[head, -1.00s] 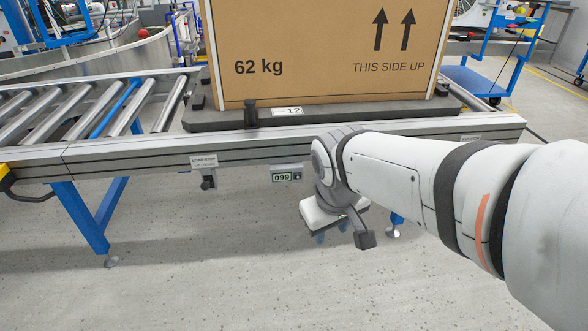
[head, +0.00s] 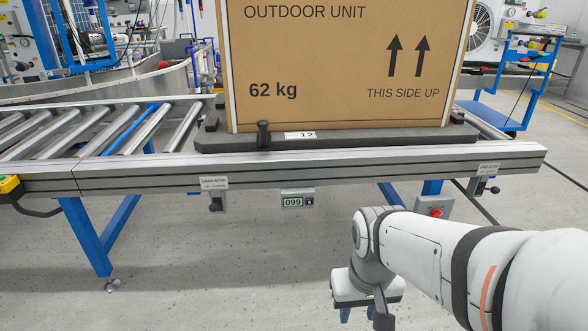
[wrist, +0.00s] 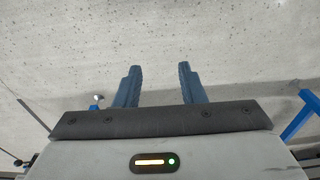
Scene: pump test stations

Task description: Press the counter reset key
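The counter (head: 297,198) is a small grey box under the front rail of the conveyor, with a display reading 099. A small dark key (head: 310,201) sits at the right of its display. My gripper (head: 358,315) is low and to the right of the counter, in front of the conveyor and apart from it. Its fingers are mostly hidden in the head view. In the wrist view my gripper (wrist: 158,85) shows two blue fingers spread apart with only floor between them. The counter cannot be made out in the wrist view.
A large 62 kg carton (head: 345,60) stands on a dark pallet on the roller conveyor (head: 130,178). A lever under a label (head: 215,200) hangs left of the counter. A red knob (head: 436,212) on a grey box and another lever (head: 487,187) are at right. Floor ahead is clear.

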